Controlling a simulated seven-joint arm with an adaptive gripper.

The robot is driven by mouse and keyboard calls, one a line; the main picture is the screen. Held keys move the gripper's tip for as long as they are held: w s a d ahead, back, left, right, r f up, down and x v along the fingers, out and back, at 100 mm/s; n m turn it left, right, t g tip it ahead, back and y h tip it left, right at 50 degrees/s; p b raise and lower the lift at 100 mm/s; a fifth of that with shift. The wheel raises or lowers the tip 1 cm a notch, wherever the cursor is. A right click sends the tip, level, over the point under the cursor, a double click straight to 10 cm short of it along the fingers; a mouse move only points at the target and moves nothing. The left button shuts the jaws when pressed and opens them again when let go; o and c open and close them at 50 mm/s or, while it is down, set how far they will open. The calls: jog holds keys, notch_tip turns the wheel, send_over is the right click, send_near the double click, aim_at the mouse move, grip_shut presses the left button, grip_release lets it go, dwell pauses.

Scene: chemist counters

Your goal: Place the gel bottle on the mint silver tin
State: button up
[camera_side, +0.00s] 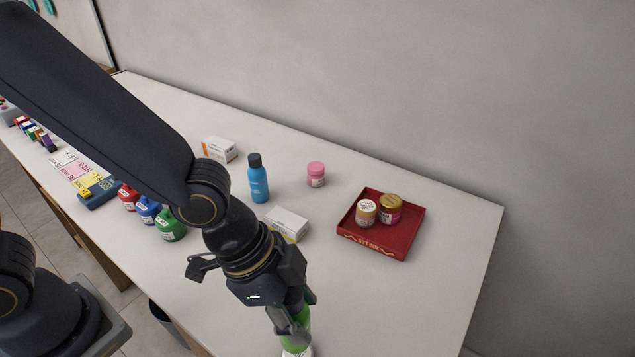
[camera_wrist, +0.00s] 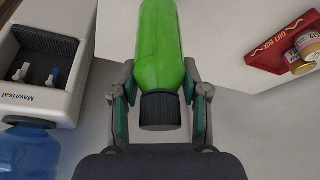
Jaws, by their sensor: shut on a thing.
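My gripper (camera_side: 290,318) is shut on a green bottle (camera_side: 303,318), near the bottom edge of the side view. In the wrist view the fingers (camera_wrist: 160,100) close on both sides of the green bottle (camera_wrist: 160,45), near its black cap (camera_wrist: 160,111). The bottle looks upright in the side view, cap end toward my wrist. A whitish part shows at its lower end, cut by the frame edge. I cannot tell whether that is its label or a tin beneath. No mint silver tin can be clearly made out in either view.
A red tray (camera_side: 407,242) with two small jars (camera_side: 391,208) stands to the right. A white box (camera_side: 288,224), blue bottle (camera_side: 258,180) and pink jar (camera_side: 316,174) stand behind my gripper. Several coloured bottles are left. The counter's right end (camera_side: 430,310) is clear.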

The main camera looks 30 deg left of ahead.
jog(key=shift+f, duration=2.65)
jog(key=shift+f, duration=0.15)
jog(key=o, duration=1.2)
jog(key=v, duration=1.2)
jog(key=a+r+n+t+y, duration=0.1)
jog(key=a+n, duration=0.3)
jog(key=a, duration=0.4)
jog(key=a+r+n+t+y, duration=0.1)
jog(key=a+r+n, duration=0.3)
jog(key=a, duration=0.3)
jog(key=a+r+n+t+y, duration=0.1)
jog(key=a+r+n+y, duration=0.1)
jog(key=a, duration=0.6)
jog(key=r+n, duration=0.1)
jog(key=n, duration=0.1)
jog(key=shift+s+a+r+n+t, duration=0.2)
jog(key=shift+a+r+n+t, duration=0.05)
jog(key=shift+a+n+t, duration=0.1)
